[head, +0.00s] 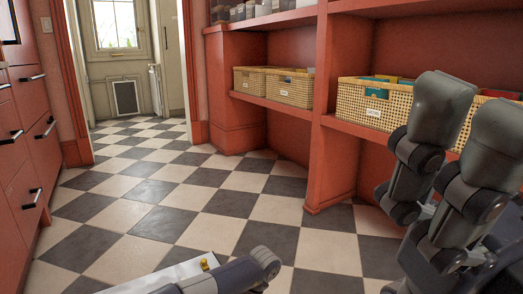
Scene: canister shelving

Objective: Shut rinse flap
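No rinse flap can be made out for certain in the head view. A pale panel edge (168,277) with a small yellow piece on it shows at the bottom, cut off by the frame; I cannot tell what it belongs to. A grey part of my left arm lies at the bottom centre, beside this edge; its gripper fingers cannot be made out. My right gripper (474,118) is large and close at the right. Its two grey fingers point up and stand apart, with nothing seen between them.
Red drawers (22,150) with black handles line the left side. Red shelving (328,140) holds wicker baskets (290,87) at the right, partly behind my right gripper. The checkered floor (195,190) is clear towards the doorway and a far door (118,50).

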